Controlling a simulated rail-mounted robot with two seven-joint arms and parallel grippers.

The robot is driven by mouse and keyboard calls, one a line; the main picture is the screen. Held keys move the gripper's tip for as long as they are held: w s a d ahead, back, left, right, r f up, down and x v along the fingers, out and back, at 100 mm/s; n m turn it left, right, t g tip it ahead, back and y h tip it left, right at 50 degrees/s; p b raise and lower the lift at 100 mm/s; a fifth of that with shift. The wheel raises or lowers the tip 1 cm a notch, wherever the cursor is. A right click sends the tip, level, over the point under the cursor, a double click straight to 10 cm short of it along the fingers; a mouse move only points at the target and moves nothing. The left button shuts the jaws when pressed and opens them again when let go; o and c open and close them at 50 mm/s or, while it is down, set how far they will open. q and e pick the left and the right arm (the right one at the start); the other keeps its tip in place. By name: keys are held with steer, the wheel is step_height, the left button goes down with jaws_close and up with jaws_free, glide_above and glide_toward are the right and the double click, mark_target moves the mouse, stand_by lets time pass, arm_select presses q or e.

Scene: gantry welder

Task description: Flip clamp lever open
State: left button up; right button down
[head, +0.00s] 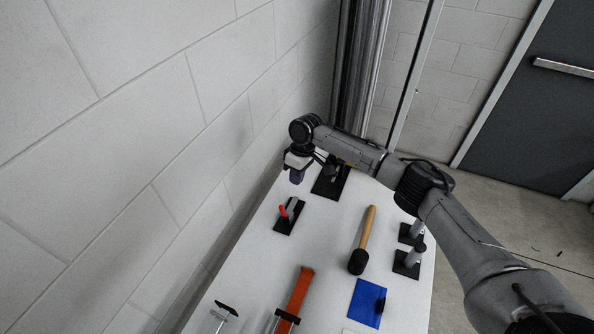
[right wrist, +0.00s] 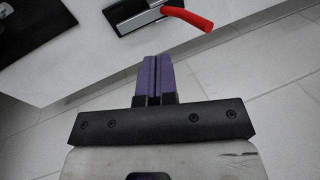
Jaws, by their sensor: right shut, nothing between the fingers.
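The toggle clamp sits on a small black base plate (head: 284,227) near the left edge of the white table, and its red lever (head: 285,211) sticks up at a slant. In the right wrist view the red lever (right wrist: 188,18) shows at the top, right of the clamp's metal body, reaching past the table edge. My right gripper (head: 296,178) is beyond the clamp at the table's left side, apart from the lever. Its purple fingers (right wrist: 153,70) are together and empty. My left gripper is not in view.
A mallet (head: 363,240), a blue plate (head: 366,303), an orange bar (head: 299,291) and black blocks with grey cylinders (head: 406,262) stand on the table (head: 325,235). A black plate (head: 331,183) lies under my right arm. A block wall (head: 130,150) runs along the left.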

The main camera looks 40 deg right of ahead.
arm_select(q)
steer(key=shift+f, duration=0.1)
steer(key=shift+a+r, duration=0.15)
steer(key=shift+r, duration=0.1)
arm_select(e)
steer(key=s+a+f, duration=0.1)
steer(key=a+f, duration=0.4)
steer(key=f, duration=0.1)
arm_select(q)
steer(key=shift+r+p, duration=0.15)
steer(key=shift+p, duration=0.15)
arm_select(e)
steer(key=shift+r, duration=0.1)
